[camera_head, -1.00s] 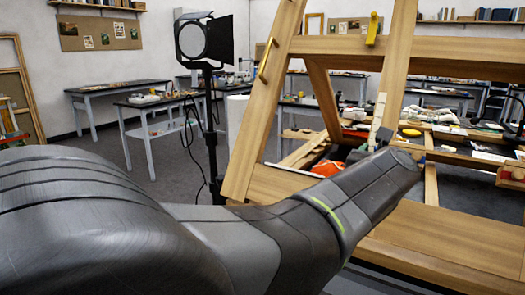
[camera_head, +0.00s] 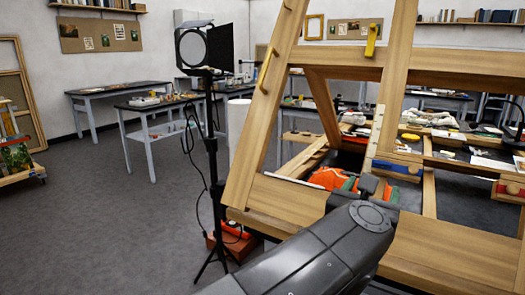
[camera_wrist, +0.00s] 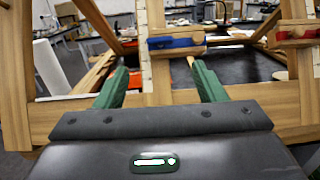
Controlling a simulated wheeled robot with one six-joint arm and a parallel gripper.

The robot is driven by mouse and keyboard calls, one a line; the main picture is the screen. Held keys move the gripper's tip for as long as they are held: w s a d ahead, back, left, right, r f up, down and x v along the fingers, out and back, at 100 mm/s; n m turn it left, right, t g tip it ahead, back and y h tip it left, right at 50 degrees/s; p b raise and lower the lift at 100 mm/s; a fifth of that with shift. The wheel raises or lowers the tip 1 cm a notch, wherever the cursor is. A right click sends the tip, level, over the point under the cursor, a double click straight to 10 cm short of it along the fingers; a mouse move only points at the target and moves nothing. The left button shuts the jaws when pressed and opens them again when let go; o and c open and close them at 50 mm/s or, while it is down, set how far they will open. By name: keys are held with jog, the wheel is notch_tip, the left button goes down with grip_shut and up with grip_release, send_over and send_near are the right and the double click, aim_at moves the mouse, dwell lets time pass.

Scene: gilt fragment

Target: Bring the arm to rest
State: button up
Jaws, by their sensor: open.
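My gripper (camera_wrist: 160,78) shows in the wrist view with its two green fingers spread wide apart. Nothing is held between them. Beyond the fingers stand a wooden upright with a pale scale strip and a blue block with a wooden edge (camera_wrist: 176,43). In the head view my dark arm reaches from the bottom edge up to the lower beam of the large wooden frame (camera_head: 262,120). My fingertips are largely hidden there behind the wrist. I cannot tell whether the arm touches the beam.
A black lamp stand (camera_head: 210,150) stands left of the frame, with a cable and a red box (camera_head: 235,243) near its foot. Work tables (camera_head: 150,110) line the back. A low cart (camera_head: 22,174) is at the left edge. The grey floor at left is clear.

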aim_at(384, 164)
jog(key=shift+n, duration=0.3)
jog(key=b+x, duration=0.1)
jog(key=x, duration=0.4)
jog(key=b+x, duration=0.1)
jog(key=x, duration=0.5)
jog(key=shift+d+r+b, duration=0.15)
jog(key=shift+r+b, duration=0.05)
jog(key=shift+b, duration=0.1)
jog(key=shift+s+n+t+y+p, duration=0.15)
jog(key=shift+n+t+y+p, duration=0.25)
jog(key=shift+n+y+p, duration=0.45)
jog(key=n+y+p, duration=0.1)
jog(key=n, duration=0.2)
jog(key=n+y+p, duration=0.2)
jog(key=n, duration=0.1)
jog(key=n+y+p, duration=0.2)
jog(key=n, duration=0.1)
jog(key=shift+d+r+y, duration=0.25)
jog(key=shift+d, duration=0.1)
jog(key=n+y+p, duration=0.1)
jog(key=n, duration=0.1)
jog(key=n+y+p, duration=0.1)
jog(key=n, duration=0.1)
jog(key=shift+d+r+g, duration=0.1)
jog(key=shift+d+g, duration=0.05)
jog(key=shift+g, duration=0.15)
jog(key=shift+n+g+y+p, duration=0.5)
jog(key=shift+n+y+p, duration=0.35)
jog(key=shift+n, duration=0.6)
